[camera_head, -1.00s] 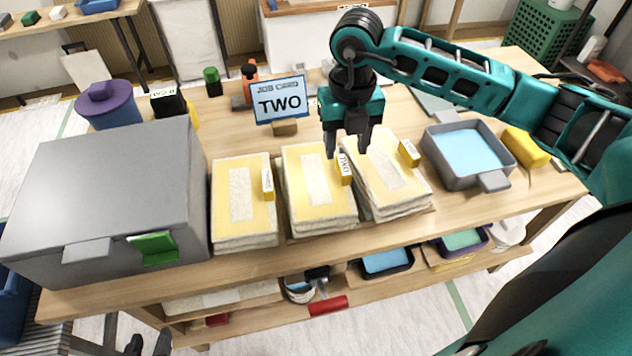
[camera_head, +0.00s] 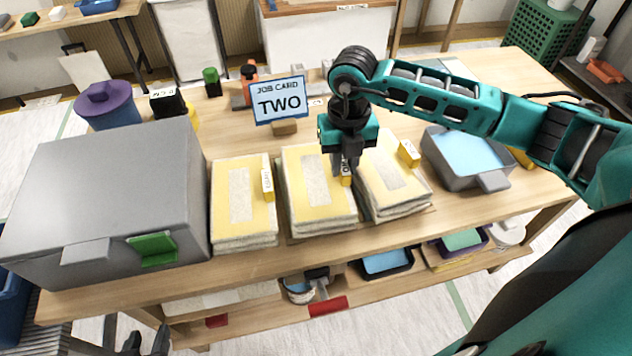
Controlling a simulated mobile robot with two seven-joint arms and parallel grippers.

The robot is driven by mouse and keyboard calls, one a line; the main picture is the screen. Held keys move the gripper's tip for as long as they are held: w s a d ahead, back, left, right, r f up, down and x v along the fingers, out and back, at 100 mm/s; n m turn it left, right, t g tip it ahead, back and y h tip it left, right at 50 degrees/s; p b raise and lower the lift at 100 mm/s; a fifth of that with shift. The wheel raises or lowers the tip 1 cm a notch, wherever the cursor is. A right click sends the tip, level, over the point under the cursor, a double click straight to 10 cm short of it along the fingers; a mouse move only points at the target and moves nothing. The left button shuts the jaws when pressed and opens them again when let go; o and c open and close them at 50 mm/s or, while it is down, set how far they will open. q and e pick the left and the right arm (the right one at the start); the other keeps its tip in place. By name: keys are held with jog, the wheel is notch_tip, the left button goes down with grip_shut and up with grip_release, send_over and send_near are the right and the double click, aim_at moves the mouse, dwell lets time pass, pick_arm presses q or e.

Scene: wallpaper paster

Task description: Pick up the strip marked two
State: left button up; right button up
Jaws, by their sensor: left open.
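The job card (camera_head: 279,102) reads TWO and stands at the back of the bench. Three stacks of yellow-and-white strips lie in front of it. The middle stack (camera_head: 318,200) has the yellow tab (camera_head: 346,180), marked TWO in the earlier frame, at its right edge. My right gripper (camera_head: 346,168) points down at this tab, with its fingers close around the tab's upper part. The fingers partly hide the tab, and I cannot tell whether they grip it. The strip still lies on its stack. My left gripper is not in view.
The left stack (camera_head: 238,205) and right stack (camera_head: 398,192) lie close on either side. A large grey box (camera_head: 110,190) with a green catch fills the left end. A grey tray (camera_head: 468,155) with a blue inside stands to the right. A lower shelf holds other trays.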

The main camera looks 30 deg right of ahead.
grip_shut()
jog(key=shift+r, duration=0.15)
dwell(0.4)
